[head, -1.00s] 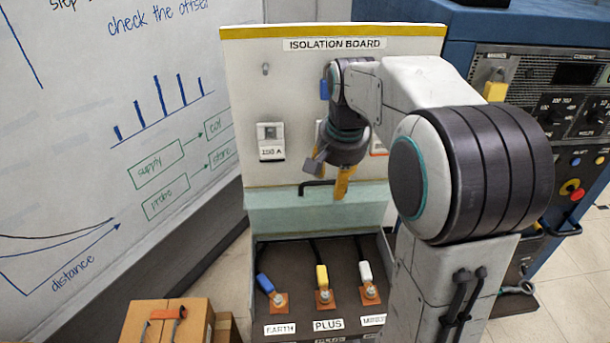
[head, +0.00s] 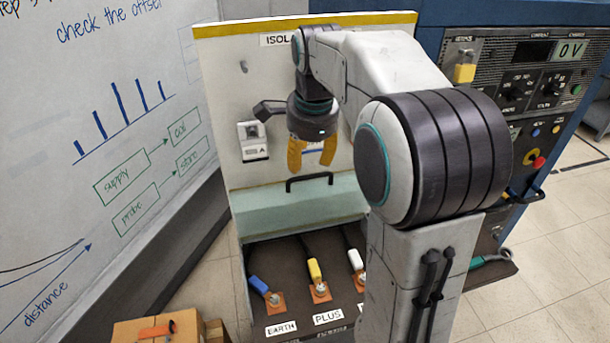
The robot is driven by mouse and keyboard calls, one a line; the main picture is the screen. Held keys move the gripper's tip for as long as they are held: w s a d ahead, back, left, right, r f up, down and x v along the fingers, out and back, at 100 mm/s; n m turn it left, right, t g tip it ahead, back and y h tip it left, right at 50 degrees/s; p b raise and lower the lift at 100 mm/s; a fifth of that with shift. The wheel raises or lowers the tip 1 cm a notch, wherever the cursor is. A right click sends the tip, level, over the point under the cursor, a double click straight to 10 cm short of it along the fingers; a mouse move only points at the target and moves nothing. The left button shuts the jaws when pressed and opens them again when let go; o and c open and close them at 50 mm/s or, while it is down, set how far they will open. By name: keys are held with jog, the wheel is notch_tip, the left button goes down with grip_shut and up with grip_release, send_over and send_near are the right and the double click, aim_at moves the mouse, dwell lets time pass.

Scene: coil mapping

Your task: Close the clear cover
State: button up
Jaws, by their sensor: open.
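The clear cover (head: 300,213) is a pale, greenish see-through panel with a black handle (head: 309,181) on its upper edge. It stands raised against the lower part of the isolation board, behind the terminal box. The box's terminals show uncovered in front of it: a blue lug (head: 259,285), a yellow lug (head: 315,271) and a white lug (head: 355,259). My gripper (head: 312,172) has orange fingers spread apart. It hangs fingers down, just above the handle in the picture, and looks empty. I cannot tell how far it is from the handle in depth.
The isolation board (head: 225,75) stands behind, with a small white switch (head: 252,140) on it. A blue power cabinet (head: 500,110) with a red button is at the right. A whiteboard (head: 90,130) is at the left. Cardboard boxes (head: 160,330) sit at the lower left.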

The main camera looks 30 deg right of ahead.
aim_at(305, 179)
jog(key=shift+m, duration=0.4)
jog(key=shift+x, duration=3.65)
grip_shut()
jog(key=shift+s, duration=0.1)
